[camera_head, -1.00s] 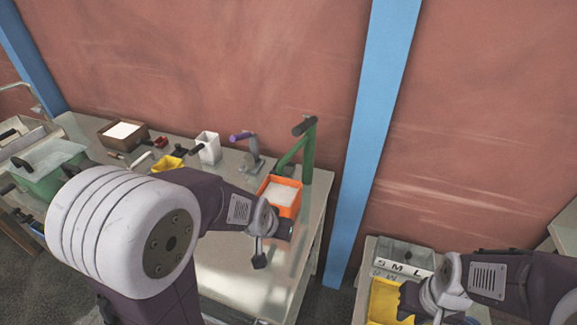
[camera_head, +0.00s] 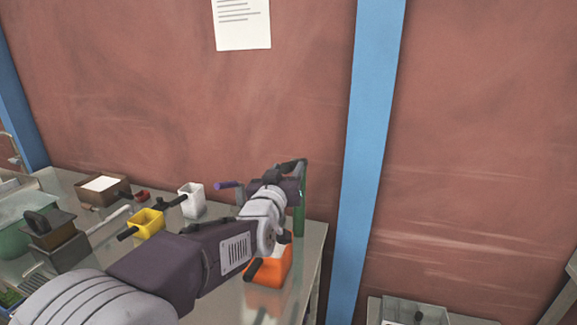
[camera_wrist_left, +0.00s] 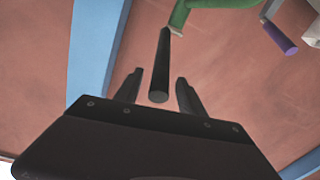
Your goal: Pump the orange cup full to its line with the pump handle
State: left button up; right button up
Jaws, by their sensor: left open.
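The orange cup (camera_head: 268,272) stands on the bench beside the green pump post (camera_head: 300,208), its dark grip toward the left. My left arm covers most of the cup's opening, so its fill level and line are hidden. The dark pump handle (camera_head: 291,166) is at the top of the green post. My left gripper (camera_head: 288,180) is up at this handle. In the left wrist view its open fingers (camera_wrist_left: 160,76) stand either side of the black handle bar (camera_wrist_left: 162,50), with gaps on both sides. My right gripper is out of view.
A purple-handled dispenser (camera_head: 226,185) stands left of the post; its purple handle also shows in the left wrist view (camera_wrist_left: 279,37). A white cup (camera_head: 192,200), a yellow cup (camera_head: 148,222) and a brown box (camera_head: 102,189) sit further left. A blue wall post (camera_head: 363,180) rises right of the bench.

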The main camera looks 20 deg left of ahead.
pick_arm(q)
jog(key=shift+w, duration=1)
jog(key=shift+s, duration=0.1)
grip_shut()
dwell(0.6)
